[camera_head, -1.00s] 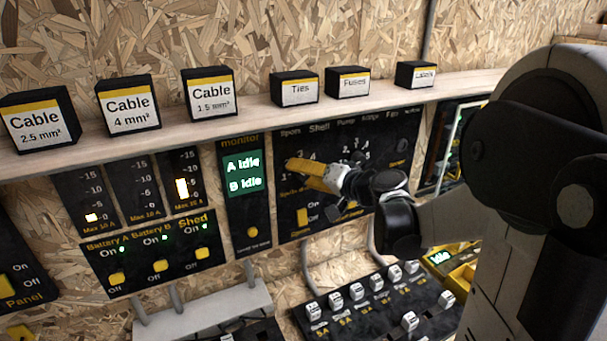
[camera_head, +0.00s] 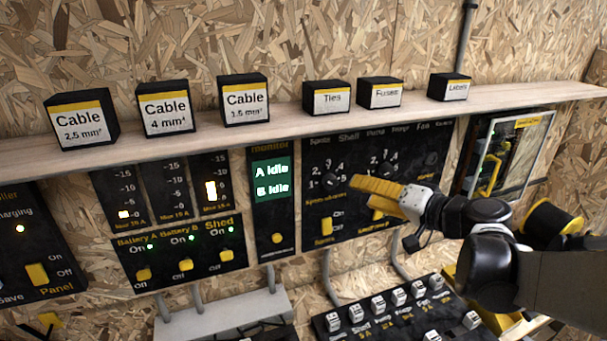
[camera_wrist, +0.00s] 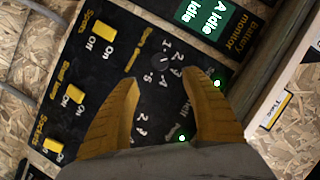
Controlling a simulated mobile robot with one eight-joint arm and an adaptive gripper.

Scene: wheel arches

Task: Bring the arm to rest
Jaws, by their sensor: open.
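My gripper (camera_head: 378,189) has yellow fingers and hangs in front of the black control panel (camera_head: 318,154) with dials and yellow switches. In the wrist view my gripper (camera_wrist: 165,100) has its two fingers spread apart with nothing between them, and the panel (camera_wrist: 110,75) lies beyond them. A dial (camera_head: 331,181) shows just left of the fingers in the head view. The fingers hide part of the panel there. Whether they touch the panel I cannot tell. My arm reaches in from the right.
A shelf (camera_head: 290,122) above the panels carries several labelled black boxes, such as Fuses (camera_head: 380,94). A battery monitor (camera_head: 271,207) reads A Idle, B Idle. A fuse block (camera_head: 390,310) sits below my gripper. A framed panel (camera_head: 508,155) is at the right.

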